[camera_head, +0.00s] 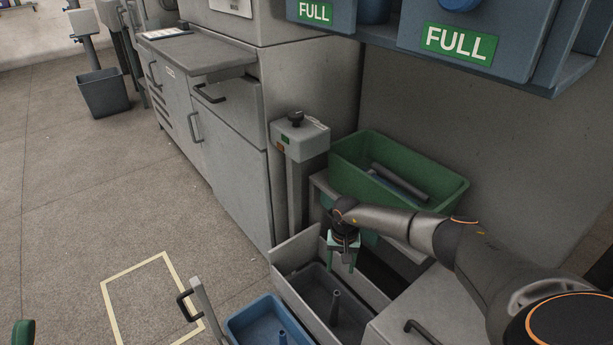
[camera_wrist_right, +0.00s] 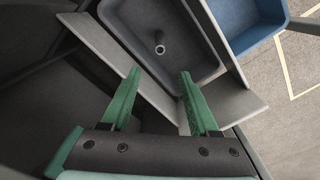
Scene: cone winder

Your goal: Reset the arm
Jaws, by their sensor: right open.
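My right gripper (camera_head: 343,258) hangs over the open grey drawer (camera_head: 297,247), reaching in from the right. In the right wrist view its two green fingers (camera_wrist_right: 155,100) are spread apart with nothing between them. Beyond the fingertips is a dark grey tray (camera_wrist_right: 128,38) with an upright peg (camera_wrist_right: 159,43) in it; the tray (camera_head: 316,283) and peg (camera_head: 335,307) also show in the head view. The fingers are apart from the peg.
A green bin (camera_head: 350,155) with dark tubes (camera_head: 398,184) stands behind the gripper. Blue bins marked FULL (camera_head: 460,43) hang on a shelf above. A grey post with a knob box (camera_head: 300,138) stands left. The floor at left is mostly clear.

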